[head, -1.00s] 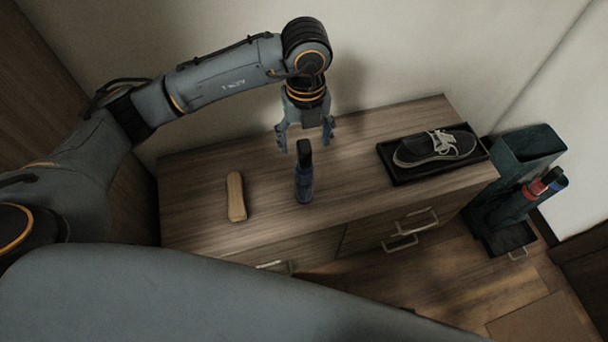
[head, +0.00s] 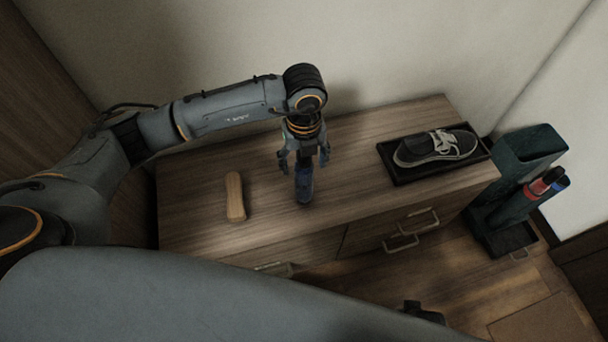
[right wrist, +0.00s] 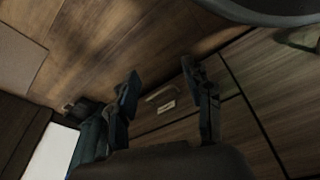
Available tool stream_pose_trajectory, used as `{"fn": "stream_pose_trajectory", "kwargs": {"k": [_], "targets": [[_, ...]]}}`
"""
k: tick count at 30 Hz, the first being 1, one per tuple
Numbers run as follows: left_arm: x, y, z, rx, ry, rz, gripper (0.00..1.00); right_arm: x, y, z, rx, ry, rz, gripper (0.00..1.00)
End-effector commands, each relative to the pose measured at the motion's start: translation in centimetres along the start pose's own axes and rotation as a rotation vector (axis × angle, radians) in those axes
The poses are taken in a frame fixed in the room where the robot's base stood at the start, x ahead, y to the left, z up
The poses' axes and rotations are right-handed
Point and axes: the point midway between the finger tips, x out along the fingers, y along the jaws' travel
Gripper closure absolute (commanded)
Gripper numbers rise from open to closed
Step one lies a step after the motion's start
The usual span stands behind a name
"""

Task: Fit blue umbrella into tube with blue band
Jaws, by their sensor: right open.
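The blue umbrella (head: 304,187) stands upright on the wooden cabinet, in the middle of the head view. My left gripper (head: 303,162) is directly above it, pointing down, fingers spread on either side of its upper part. The fingers look open, and the handle is hidden by the gripper. The dark teal stand (head: 524,152) is on the floor at the right. A blue band (head: 560,182) and a red band (head: 538,187) show at the tubes on its side; the tube mouths are too small to make out. My right gripper (right wrist: 160,72) is open and empty in the right wrist view.
A tan wooden block-like object (head: 235,197) lies left of the umbrella on the cabinet (head: 200,225). A black tray (head: 398,179) with a dark sneaker (head: 437,148) is at the cabinet's right. Drawer handles (head: 402,244) project from its front. The cabinet top between umbrella and tray is clear.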

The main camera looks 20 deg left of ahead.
Motion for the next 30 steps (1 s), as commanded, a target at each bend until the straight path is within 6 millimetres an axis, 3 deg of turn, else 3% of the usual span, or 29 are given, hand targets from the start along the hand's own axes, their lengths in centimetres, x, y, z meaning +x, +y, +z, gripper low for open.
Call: {"fn": "stream_pose_trajectory", "kwargs": {"k": [1, 2, 9, 22, 30], "targets": [[0.0, 0.0, 0.0, 0.0, 0.0, 0.0, 0.45, 0.0, 0.0, 0.0, 0.0, 0.0, 0.0, 0.5], [0.0, 0.0, 0.0, 0.0, 0.0, 0.0, 0.51, 0.0, 0.0, 0.0, 0.0, 0.0, 0.0, 0.5], [0.0, 0.0, 0.0, 0.0, 0.0, 0.0, 1.0, 0.1, 0.0, 0.1, 0.0, -0.002, 0.0, 0.5], [-0.5, 0.0, 0.0, 0.001, 0.0, -0.001, 1.0, 0.1, 0.0, 0.2, 0.0, -0.003, 0.0, 0.5], [-4.0, -0.4, -0.5, 0.005, 0.0, -0.006, 1.0, 0.8, 0.0, 0.6, -0.002, -0.002, 0.0, 0.5]]}}
